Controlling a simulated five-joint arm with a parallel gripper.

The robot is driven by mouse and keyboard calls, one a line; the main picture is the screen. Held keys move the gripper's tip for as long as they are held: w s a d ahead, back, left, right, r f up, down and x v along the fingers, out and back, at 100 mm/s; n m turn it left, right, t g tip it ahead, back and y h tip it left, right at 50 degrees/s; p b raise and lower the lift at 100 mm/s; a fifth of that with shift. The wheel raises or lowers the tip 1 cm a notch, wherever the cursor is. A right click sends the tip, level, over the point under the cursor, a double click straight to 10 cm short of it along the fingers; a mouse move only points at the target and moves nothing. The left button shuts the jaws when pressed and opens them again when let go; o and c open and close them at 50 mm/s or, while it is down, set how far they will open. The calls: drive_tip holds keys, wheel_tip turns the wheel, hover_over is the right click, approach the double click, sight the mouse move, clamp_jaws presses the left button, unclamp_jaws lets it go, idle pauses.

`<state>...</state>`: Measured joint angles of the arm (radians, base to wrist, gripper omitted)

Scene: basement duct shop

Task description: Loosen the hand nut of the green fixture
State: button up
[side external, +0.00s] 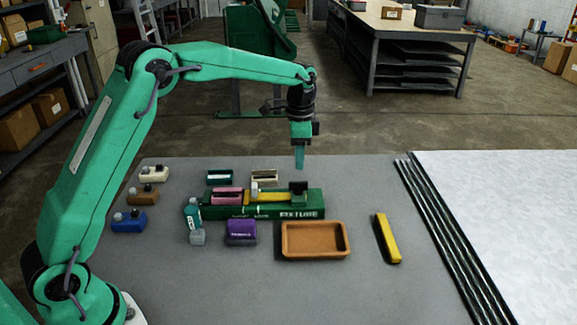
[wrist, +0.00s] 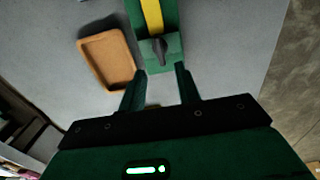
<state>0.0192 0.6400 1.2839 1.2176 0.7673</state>
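The green fixture (side external: 312,212) is a long block on the grey table, with a yellow strip (side external: 270,197) along its top. A dark hand nut (side external: 298,187) stands at its right end; the wrist view shows the nut (wrist: 158,50) as a dark winged knob just beyond my fingertips. My gripper (side external: 300,165) points down above the nut, apart from it. In the wrist view my gripper (wrist: 160,69) has its two green fingers spread, with nothing between the tips. The fixture (wrist: 172,50) also shows there.
A brown tray (side external: 288,254) lies in front of the fixture, and a yellow bar (side external: 387,238) to its right. Several small blocks sit farther left and behind.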

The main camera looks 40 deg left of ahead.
sight(299, 182)
drive_tip(key=shift+f, duration=3.9)
clamp_jaws()
